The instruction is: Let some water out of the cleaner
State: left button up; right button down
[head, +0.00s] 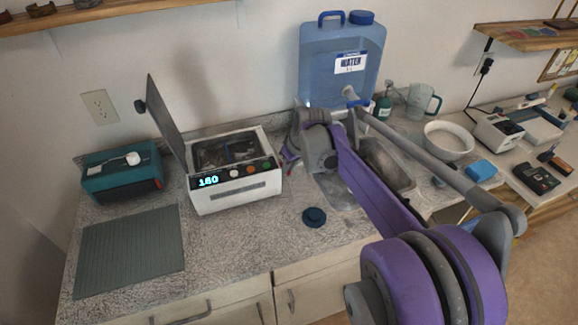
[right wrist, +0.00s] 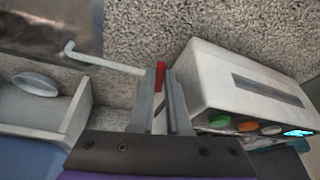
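The cleaner (head: 235,195) is a white box with its dark lid raised, a lit display reading 180 and coloured knobs. Its white body also shows in the right wrist view (right wrist: 225,75). A red handle (right wrist: 160,76) stands beside the cleaner's side, near a thin pale bent tube (right wrist: 100,62). My right gripper (right wrist: 161,88) has its fingers close together with the red handle between their tips, apparently touching on both sides. In the head view my right arm hides the handle and most of the fingers. My left gripper is not in view.
A blue water jug (head: 340,85) stands behind my right arm, with a sink (head: 388,165) to the right of the cleaner. A teal box (head: 120,175) and a grey mat (head: 130,250) are at left. A dark blue round cap (head: 314,217) lies in front. A white bowl (head: 448,141) is at right.

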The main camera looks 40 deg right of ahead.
jog(key=shift+a+m+h, duration=0.3)
jog(key=shift+a+m, duration=0.05)
jog(key=shift+m, duration=0.45)
jog(key=c, duration=1.2)
grip_release()
jog(key=shift+o, duration=0.2)
jog(key=shift+d, duration=0.15)
